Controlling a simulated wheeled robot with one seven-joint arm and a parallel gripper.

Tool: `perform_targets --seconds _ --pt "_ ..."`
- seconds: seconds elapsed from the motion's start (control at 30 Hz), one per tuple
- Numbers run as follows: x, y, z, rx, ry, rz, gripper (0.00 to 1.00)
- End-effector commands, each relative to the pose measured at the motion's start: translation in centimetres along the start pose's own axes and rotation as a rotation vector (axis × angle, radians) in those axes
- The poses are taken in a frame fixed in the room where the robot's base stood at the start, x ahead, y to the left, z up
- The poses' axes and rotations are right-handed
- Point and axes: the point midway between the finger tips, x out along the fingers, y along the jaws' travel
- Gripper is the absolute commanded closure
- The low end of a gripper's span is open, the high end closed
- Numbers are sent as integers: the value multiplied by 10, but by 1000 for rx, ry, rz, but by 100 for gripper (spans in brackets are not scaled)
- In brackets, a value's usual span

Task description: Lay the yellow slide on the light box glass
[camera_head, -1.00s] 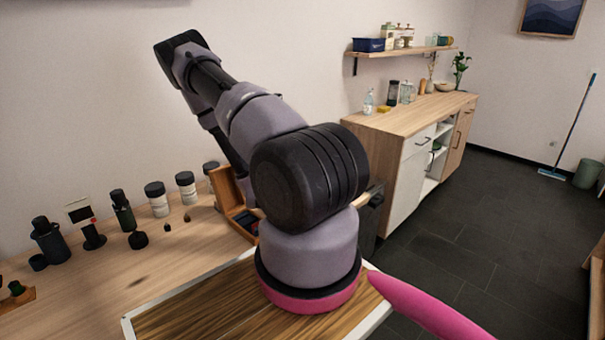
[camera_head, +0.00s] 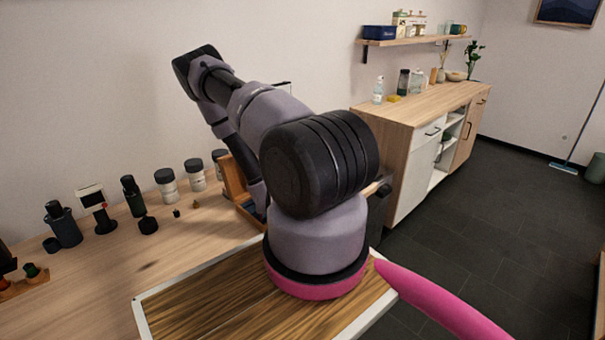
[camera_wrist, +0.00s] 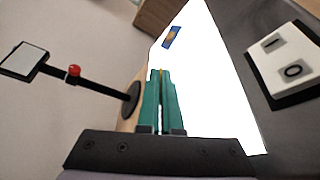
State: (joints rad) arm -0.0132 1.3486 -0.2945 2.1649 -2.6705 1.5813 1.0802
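In the wrist view, my gripper (camera_wrist: 163,73) has two teal fingers close together over the bright white light box glass (camera_wrist: 215,95). A thin yellow strip, which looks like the edge of the yellow slide (camera_wrist: 162,71), shows between the fingertips. Most of it is hidden by the fingers. Whether it touches the glass cannot be told. A blue slide-like piece with an orange centre (camera_wrist: 172,37) lies on the glass near its far end. In the head view my arm hides the gripper and the light box.
A white I/O switch (camera_wrist: 291,60) sits on the dark frame right of the glass. A stand with a red knob (camera_wrist: 74,71) is at left. In the head view, dark bottles (camera_head: 64,226) and white-bodied jars (camera_head: 167,186) stand along the wooden table's back.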

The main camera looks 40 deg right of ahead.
Motion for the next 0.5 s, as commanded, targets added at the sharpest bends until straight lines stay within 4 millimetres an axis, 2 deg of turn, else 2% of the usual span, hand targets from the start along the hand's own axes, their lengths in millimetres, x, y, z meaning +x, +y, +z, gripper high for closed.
perform_targets --seconds 0.4,0.5 --pt "1 -3 -1 0 -1 0 100" --pt "1 -3 -1 0 -1 0 63"
